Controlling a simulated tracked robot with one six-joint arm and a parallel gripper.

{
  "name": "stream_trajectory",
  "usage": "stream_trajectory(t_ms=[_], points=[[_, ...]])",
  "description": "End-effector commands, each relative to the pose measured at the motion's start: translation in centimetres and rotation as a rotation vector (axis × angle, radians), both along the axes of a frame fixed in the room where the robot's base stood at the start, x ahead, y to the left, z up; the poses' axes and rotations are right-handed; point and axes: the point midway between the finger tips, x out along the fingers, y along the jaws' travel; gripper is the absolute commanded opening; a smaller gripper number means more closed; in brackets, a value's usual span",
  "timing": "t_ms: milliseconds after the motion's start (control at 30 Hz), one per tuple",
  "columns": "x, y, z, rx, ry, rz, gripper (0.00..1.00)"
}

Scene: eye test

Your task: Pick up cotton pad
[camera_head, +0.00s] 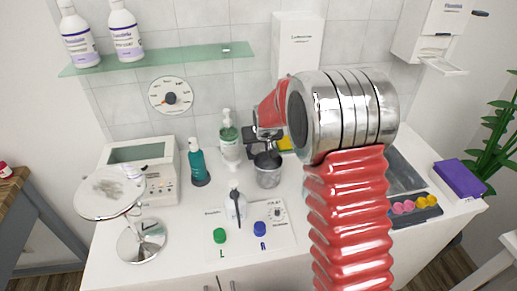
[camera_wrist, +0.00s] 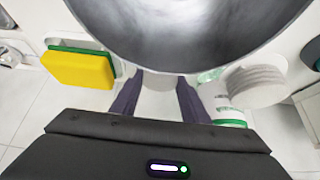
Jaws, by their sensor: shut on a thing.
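A stack of white round pads, which look like the cotton pads (camera_wrist: 257,86), shows at the right of the wrist view. It is apart from my fingers. My gripper (camera_head: 266,143) reaches over the counter; in the wrist view its two dark fingers (camera_wrist: 157,92) meet the rim of a metal cup (camera_wrist: 190,30). The cup fills the top of that view, and its inside looks empty. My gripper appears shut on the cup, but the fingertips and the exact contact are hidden. In the head view the cup (camera_head: 268,172) is right below my gripper.
A yellow-green sponge (camera_wrist: 78,70) is left of my fingers in the wrist view. A pump bottle (camera_head: 228,133), a teal bottle (camera_head: 199,165) and a round mirror (camera_head: 108,192) stand left of the cup. A glass shelf (camera_head: 160,58) is above. A panel (camera_head: 250,245) is in front.

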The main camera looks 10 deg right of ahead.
Motion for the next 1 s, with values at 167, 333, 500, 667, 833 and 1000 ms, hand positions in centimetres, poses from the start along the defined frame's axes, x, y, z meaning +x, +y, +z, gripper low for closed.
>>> stream_trajectory(t_ms=[167, 333, 500, 667, 833, 1000], points=[[0.0, 0.0, 0.0, 0.0, 0.0, 0.0, 0.21], [-0.1, 0.0, 0.3, 0.0, -0.001, 0.0, 0.21], [-0.3, 0.0, 1.6, 0.0, -0.003, 0.0, 0.21], [-0.3, 0.0, 4.3, 0.0, -0.004, 0.0, 0.21], [-0.3, 0.0, 7.2, 0.0, -0.003, 0.0, 0.21], [-0.4, 0.0, 9.6, 0.0, -0.003, 0.0, 0.21]])
